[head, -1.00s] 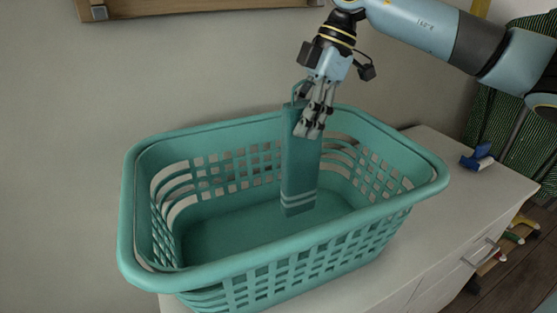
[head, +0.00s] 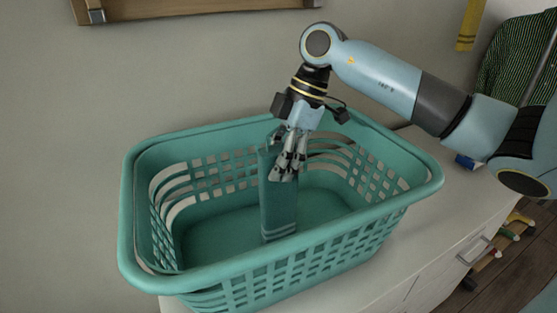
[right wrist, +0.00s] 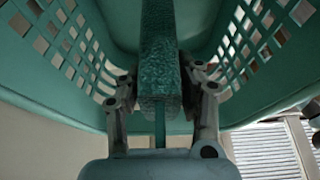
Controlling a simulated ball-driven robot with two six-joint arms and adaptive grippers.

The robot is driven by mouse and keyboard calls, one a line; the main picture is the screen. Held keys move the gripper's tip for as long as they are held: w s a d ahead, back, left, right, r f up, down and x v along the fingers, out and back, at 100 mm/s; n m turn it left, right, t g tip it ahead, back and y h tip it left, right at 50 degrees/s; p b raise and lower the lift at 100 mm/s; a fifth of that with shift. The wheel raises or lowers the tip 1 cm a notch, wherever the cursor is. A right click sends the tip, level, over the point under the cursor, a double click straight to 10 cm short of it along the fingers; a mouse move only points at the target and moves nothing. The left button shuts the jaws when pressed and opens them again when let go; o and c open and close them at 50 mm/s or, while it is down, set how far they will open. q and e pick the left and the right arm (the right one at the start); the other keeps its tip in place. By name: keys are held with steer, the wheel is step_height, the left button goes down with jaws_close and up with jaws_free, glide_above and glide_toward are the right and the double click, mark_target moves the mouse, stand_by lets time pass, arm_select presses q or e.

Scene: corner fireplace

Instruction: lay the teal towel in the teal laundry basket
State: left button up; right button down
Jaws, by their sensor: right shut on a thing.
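The teal laundry basket (head: 290,262) stands on a white cabinet in the head view. Its lattice walls also show in the right wrist view (right wrist: 90,65). The teal towel (head: 279,205) hangs upright inside the basket opening, with pale stripes near its lower end. My right gripper (head: 285,176) is shut on the towel's upper part, inside the rim. In the right wrist view the towel (right wrist: 160,60) runs between the two fingers. I cannot tell whether the towel's lower end touches the basket floor. My left gripper is not in view.
The white cabinet top (head: 440,205) has free room to the right of the basket. A small blue object (head: 467,162) lies there, partly behind my right arm. A wooden frame (head: 190,8) hangs on the wall above. A dark striped cloth (head: 515,70) is at the right.

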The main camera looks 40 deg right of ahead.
steer(key=c, duration=0.9)
jaws_free()
steer(key=v, duration=1.2)
steer(key=shift+r+b, duration=0.1)
steer(key=shift+b, duration=0.3)
